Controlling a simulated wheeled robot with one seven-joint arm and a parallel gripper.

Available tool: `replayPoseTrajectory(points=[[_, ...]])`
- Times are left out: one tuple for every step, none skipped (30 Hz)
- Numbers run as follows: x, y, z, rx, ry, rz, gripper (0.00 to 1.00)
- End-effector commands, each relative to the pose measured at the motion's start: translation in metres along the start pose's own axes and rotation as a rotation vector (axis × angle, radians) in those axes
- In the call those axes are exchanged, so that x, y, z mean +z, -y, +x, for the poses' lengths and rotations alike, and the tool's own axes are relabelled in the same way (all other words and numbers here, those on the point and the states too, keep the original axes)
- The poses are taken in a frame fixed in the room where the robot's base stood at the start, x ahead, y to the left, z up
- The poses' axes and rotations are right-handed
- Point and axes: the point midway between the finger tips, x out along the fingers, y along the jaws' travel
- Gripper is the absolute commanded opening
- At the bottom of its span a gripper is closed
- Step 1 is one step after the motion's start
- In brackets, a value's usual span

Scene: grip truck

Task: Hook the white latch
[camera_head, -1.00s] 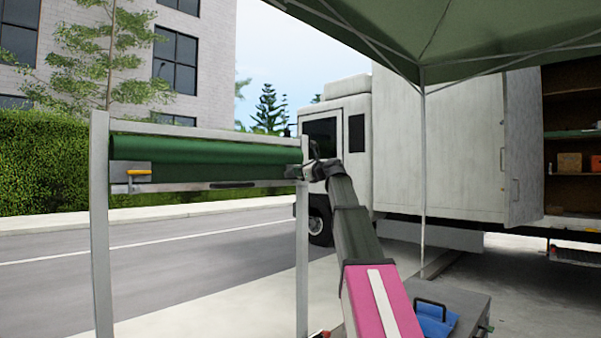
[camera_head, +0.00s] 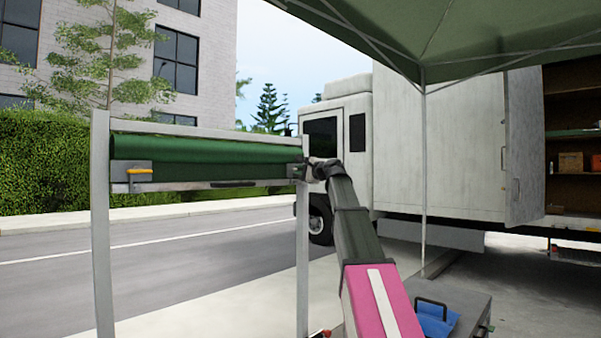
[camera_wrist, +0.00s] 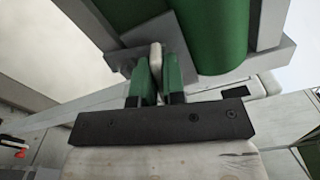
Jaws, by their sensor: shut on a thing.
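The white latch (camera_wrist: 155,56) shows in the wrist view as a small pale piece between the two green fingertips of my gripper (camera_wrist: 156,72). My gripper is shut on it, beside the grey bracket at the end of the green roll (camera_wrist: 214,35). The fingers hide part of the latch. In the head view, my gripper (camera_head: 303,170) is at the right end of the metal frame (camera_head: 301,255) that holds the green roll (camera_head: 205,150). The latch itself cannot be made out there.
An orange-handled latch (camera_head: 139,171) sits at the frame's left end. A white truck (camera_head: 440,150) stands behind to the right, with a canopy post (camera_head: 423,180) in front of it. A grey case (camera_head: 460,305) with a blue item is at the lower right.

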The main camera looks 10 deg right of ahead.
Motion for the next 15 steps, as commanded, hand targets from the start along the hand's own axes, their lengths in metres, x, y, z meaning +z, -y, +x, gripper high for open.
replayPoseTrajectory(points=[[0.0003,-0.0009,-0.0004,0.001,0.0,-0.036,0.0],[0.0003,-0.0011,-0.0004,0.001,0.0,-0.059,0.0],[0.0003,-0.0012,-0.0004,0.001,0.0,-0.086,0.0],[0.0003,-0.0014,-0.0004,0.001,0.0,-0.105,0.0],[0.0003,-0.0015,-0.0004,0.001,0.0,-0.124,0.0],[0.0003,-0.0016,-0.0004,0.001,0.0,-0.147,0.0],[0.0002,-0.0017,-0.0004,0.001,0.0,-0.162,0.0],[0.0002,-0.0018,-0.0004,0.001,0.0,-0.177,0.0],[0.0002,-0.002,-0.0005,0.001,0.0,-0.195,0.0],[0.0002,-0.0021,-0.0005,0.001,0.0,-0.207,0.0],[0.0002,-0.0021,-0.0005,0.001,0.0,-0.217,0.0],[0.0001,-0.0022,-0.0005,0.001,0.0,-0.231,0.0],[0.0001,-0.0023,-0.0005,0.001,0.0,-0.24,0.0],[0.0001,-0.0023,-0.0005,0.001,0.0,-0.247,0.0],[0.0001,-0.0024,-0.0005,0.001,0.0,-0.256,0.0]])
